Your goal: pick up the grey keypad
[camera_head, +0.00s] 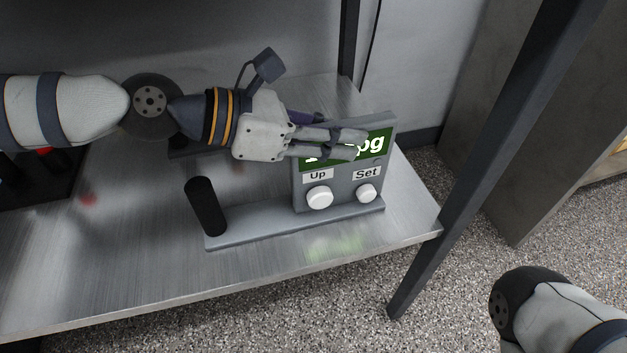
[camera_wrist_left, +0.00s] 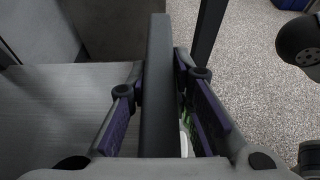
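The grey keypad (camera_head: 301,190) stands upright on the metal shelf in the head view. It has a green display, two white knobs under "Up" and "Set" labels, and a long base with a black post at its left end. My left gripper (camera_head: 345,141) is at the panel's upper part, with one finger in front covering part of the display. In the left wrist view, the panel's dark top edge (camera_wrist_left: 160,95) lies between the fingers of the left gripper (camera_wrist_left: 161,75). A gap with green shows beside the front finger, so the gripper looks open around the panel. My right gripper is out of view.
The metal shelf (camera_head: 130,285) has a dark upright post (camera_head: 470,170) close to the keypad's right. A dark tray (camera_head: 40,190) with a red item sits at the left. Behind the shelf is a grey wall. Speckled floor lies in front.

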